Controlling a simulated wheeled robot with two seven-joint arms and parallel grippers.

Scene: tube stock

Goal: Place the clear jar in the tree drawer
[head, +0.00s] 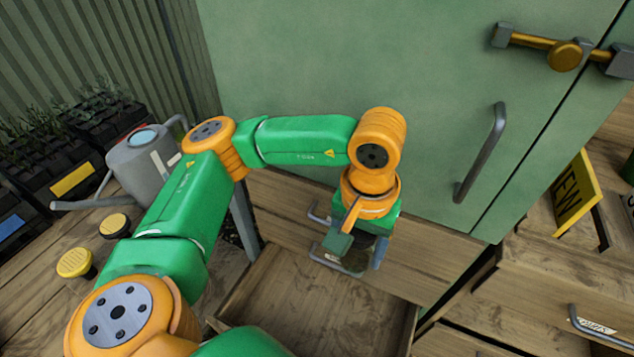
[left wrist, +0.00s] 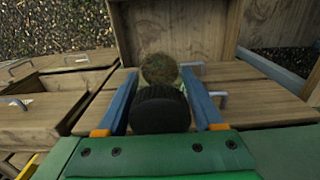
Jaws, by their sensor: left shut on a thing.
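My left gripper (head: 368,252) is above the far edge of an open wooden drawer (head: 310,310) in the head view. In the left wrist view its blue fingers are shut on the clear jar (left wrist: 158,67), held by its black lid (left wrist: 160,108). The see-through body shows beyond the lid, pointing away from the wrist. In the head view the jar is mostly hidden by the gripper. An open wooden compartment (left wrist: 232,22) shows ahead of the jar in the left wrist view. No tree label is readable. My right gripper is not in view.
A tall green cabinet (head: 330,60) with a grey handle (head: 480,152) stands behind the arm. A grey watering can (head: 145,165), yellow-topped jars (head: 75,263) and black plant trays (head: 60,170) are at left. A yellow sign (head: 575,192) and more wooden drawers are at right.

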